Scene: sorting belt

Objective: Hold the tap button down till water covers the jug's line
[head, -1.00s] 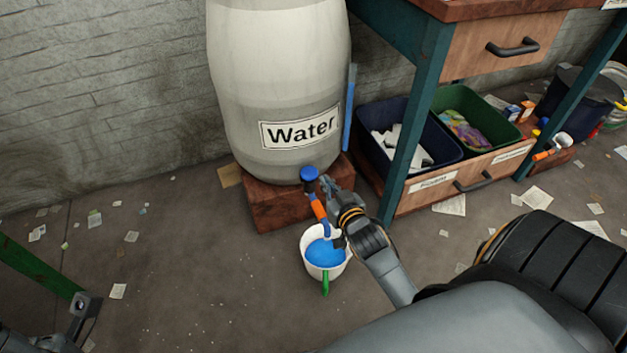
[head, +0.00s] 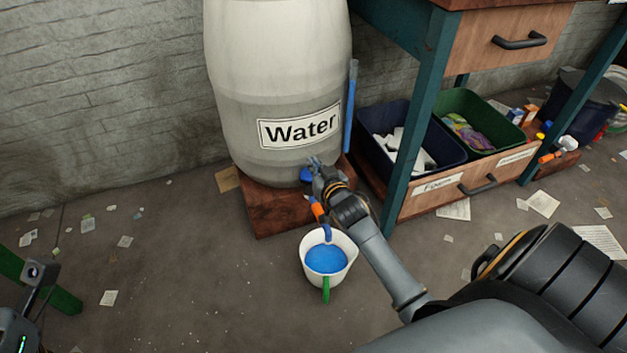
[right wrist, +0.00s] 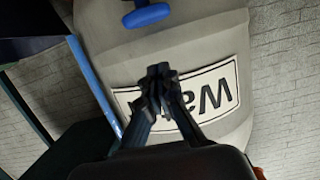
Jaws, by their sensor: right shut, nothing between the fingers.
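The water barrel (head: 277,90) stands on a brown block, with a tap at its lower front. The tap's blue button (head: 306,175) is partly hidden by my right gripper (head: 314,162); its orange body (head: 318,211) and blue spout show below. My right gripper is shut and empty, close by the button; contact cannot be told. In the right wrist view the shut fingers (right wrist: 160,72) lie before the label, apart from the blue button (right wrist: 147,15). The white jug (head: 342,279) with green handle stands under the spout, holding blue water (head: 326,259). Its line cannot be made out. My left gripper (head: 36,275) is partly in view.
The brown block (head: 270,212) carries the barrel. A blue upright tube (head: 351,105) stands beside the barrel. A workbench leg (head: 408,130) and bins, one dark blue (head: 445,158) and one green (head: 470,100), are at right. Paper scraps litter the floor.

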